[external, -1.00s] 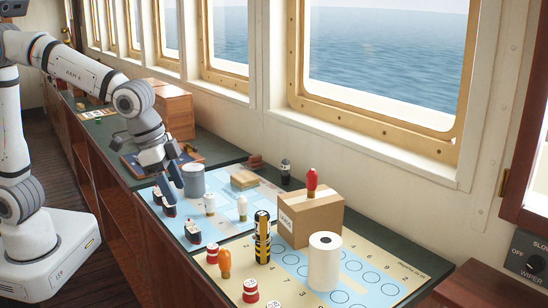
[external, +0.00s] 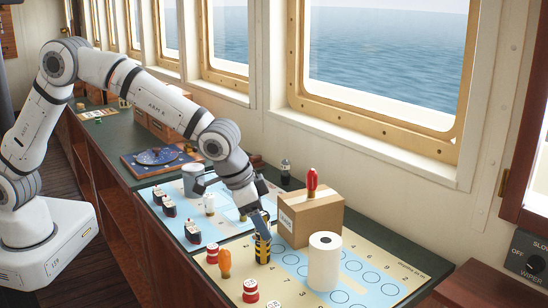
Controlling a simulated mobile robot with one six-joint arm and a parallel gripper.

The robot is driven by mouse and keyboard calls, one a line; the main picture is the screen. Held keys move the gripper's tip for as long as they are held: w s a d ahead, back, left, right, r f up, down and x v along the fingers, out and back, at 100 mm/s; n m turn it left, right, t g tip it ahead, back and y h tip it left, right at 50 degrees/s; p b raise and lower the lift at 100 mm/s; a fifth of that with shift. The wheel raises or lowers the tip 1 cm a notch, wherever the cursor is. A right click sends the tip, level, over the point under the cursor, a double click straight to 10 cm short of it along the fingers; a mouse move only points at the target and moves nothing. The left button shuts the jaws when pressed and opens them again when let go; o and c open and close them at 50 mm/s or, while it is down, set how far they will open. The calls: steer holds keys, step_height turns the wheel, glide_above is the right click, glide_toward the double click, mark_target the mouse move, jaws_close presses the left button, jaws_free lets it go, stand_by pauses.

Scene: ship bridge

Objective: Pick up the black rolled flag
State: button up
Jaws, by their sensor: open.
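My gripper (external: 261,224) points down at the top of an upright black-and-yellow banded cylinder (external: 262,250) on the chart board. It is open. One finger overlaps the cylinder's top in the picture, and I cannot tell whether they touch. A small dark upright thing (external: 285,170) stands at the back near the window, behind the cardboard box. I cannot make out for sure which of these two is the black rolled flag.
A cardboard box (external: 310,222) with a red upright piece (external: 312,182) on it stands right of my gripper. A white paper roll (external: 324,262), an orange piece (external: 224,263) and red-and-white pieces (external: 250,291) stand nearby. A grey can (external: 192,180) stands further back.

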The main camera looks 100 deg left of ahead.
mark_target(262, 248)
steer(key=shift+x, duration=1.45)
steer(key=shift+c, duration=0.3)
steer(key=c, duration=1)
steer(key=shift+r, duration=0.15)
